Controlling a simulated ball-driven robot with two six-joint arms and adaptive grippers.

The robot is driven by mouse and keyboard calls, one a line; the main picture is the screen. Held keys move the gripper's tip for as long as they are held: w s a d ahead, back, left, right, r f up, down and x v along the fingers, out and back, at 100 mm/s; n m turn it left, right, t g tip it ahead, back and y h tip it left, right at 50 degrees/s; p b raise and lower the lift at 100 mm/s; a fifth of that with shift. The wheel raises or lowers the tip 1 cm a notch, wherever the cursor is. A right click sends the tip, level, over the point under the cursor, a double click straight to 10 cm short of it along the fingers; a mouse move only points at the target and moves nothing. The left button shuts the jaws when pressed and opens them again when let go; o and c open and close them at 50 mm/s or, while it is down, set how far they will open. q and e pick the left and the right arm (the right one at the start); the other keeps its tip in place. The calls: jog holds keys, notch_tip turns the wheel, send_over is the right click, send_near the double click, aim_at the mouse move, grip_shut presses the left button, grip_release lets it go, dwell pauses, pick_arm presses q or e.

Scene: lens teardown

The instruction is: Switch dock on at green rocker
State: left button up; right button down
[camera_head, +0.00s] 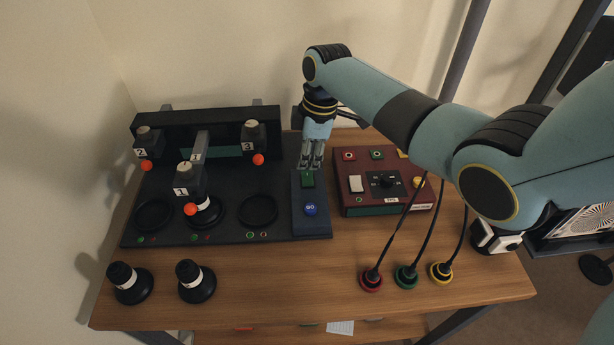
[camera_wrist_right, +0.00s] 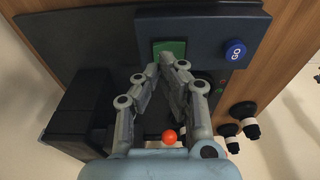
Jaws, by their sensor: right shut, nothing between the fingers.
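The dock (camera_head: 230,231) is a dark station on the left part of the wooden table. Its green rocker (camera_head: 307,179) sits on a raised panel at the dock's right side, behind a blue GO button (camera_head: 310,210). My right gripper (camera_head: 311,167) points down just behind the rocker, fingers shut and empty. In the right wrist view the gripper (camera_wrist_right: 168,62) has its fingertips at the near edge of the green rocker (camera_wrist_right: 172,49); I cannot tell whether they touch it. The blue button (camera_wrist_right: 236,51) is to the right there. My left gripper is not in view.
A maroon box (camera_head: 385,205) with switches and a knob stands right of the dock. Red, green and yellow cabled plugs (camera_head: 406,277) stand in front. Numbered heads with orange balls (camera_head: 190,209) overhang the dock's ring wells. Two black lens-like pieces (camera_head: 196,282) stand front left.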

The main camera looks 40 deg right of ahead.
aim_at(308, 175)
jog(key=shift+f+b, duration=0.8)
jog(key=shift+f, duration=0.4)
dwell(1.0)
jog(key=shift+r, duration=0.1)
notch_tip(308, 175, up, 7)
jog(key=p, duration=0.7)
jog(key=shift+p, duration=0.35)
